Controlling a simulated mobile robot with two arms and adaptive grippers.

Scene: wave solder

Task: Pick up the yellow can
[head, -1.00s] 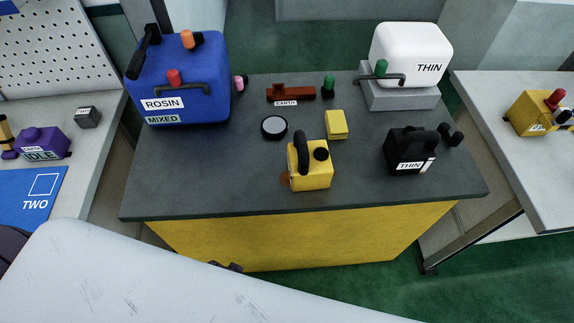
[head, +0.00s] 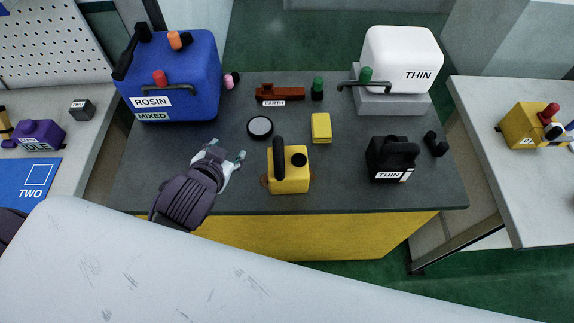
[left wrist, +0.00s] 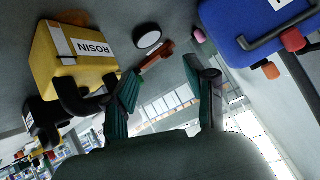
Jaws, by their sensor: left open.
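A yellow can (head: 289,178) with a black handle and black cap stands upright at the front middle of the dark table. In the left wrist view the yellow can (left wrist: 88,70) appears at upper left, with a ROSIN label. My left gripper (head: 228,152) is open and empty, just left of this can and apart from it. Its two fingers (left wrist: 163,70) are spread in the left wrist view, with the can beyond the left finger. Another yellow can (head: 526,127) stands on the right-hand table. My right gripper is not in view.
The dark table (head: 232,196) also holds a blue can (head: 185,70), black disc (head: 260,127), yellow block (head: 321,128), black THIN can (head: 390,160), red-brown EARTH piece (head: 280,93), and white THIN can (head: 402,55) on a grey block (head: 392,101). Bare tabletop lies between disc and yellow can.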

